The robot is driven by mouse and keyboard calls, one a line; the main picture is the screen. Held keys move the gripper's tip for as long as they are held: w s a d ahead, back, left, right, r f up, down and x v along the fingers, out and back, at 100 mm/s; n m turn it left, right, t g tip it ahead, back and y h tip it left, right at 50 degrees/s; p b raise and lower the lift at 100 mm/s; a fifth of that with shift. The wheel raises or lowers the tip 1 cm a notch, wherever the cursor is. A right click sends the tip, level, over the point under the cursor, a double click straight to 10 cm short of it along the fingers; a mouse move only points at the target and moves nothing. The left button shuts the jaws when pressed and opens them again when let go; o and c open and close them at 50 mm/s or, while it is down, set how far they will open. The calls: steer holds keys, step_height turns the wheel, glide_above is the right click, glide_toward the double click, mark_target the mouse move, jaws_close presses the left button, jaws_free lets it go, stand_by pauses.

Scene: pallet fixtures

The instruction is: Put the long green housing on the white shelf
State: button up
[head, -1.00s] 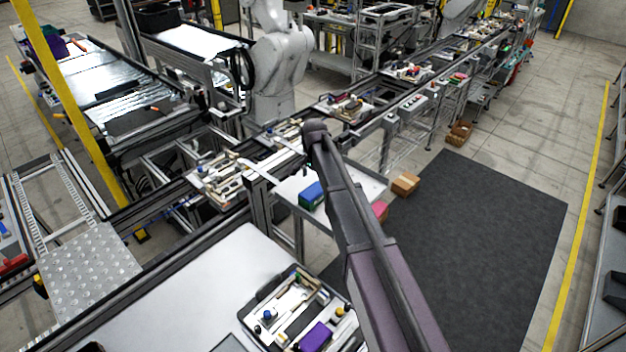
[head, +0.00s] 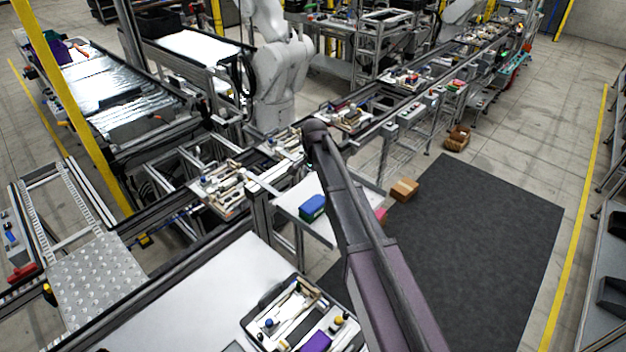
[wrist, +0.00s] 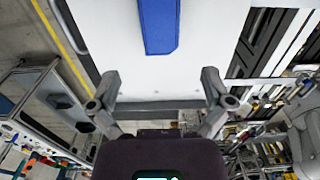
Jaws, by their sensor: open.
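A blue housing (head: 312,208) lies on the white shelf (head: 288,197) beside the conveyor. In the wrist view a long blue block (wrist: 158,28) lies on a white surface (wrist: 105,40), at the top centre. My gripper (wrist: 160,78) is open and empty, its two fingers spread below and to either side of the near end of the block. In the head view my gripper is hidden behind my arm.
A black tray (head: 248,322) with several parts, one purple, sits on the near white table (head: 190,300). Cardboard boxes (head: 404,189) stand beyond the shelf. A conveyor with loaded pallets (head: 222,190) runs behind. The dark floor mat (head: 480,230) at right is clear.

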steer(key=shift+s, duration=0.1)
stand_by(0.7)
steer(key=s+d+n, duration=0.7)
steer(key=s+d, duration=1.6)
steer(key=s, duration=0.2)
steer(key=shift+s+n, duration=0.15)
steer(key=shift+n, duration=0.15)
steer(key=shift+d+f, duration=0.1)
step_height(320, 180, down, 23)
steer(key=b, duration=2.2)
steer(key=shift+r+b, duration=0.2)
steer(key=shift+b, duration=0.2)
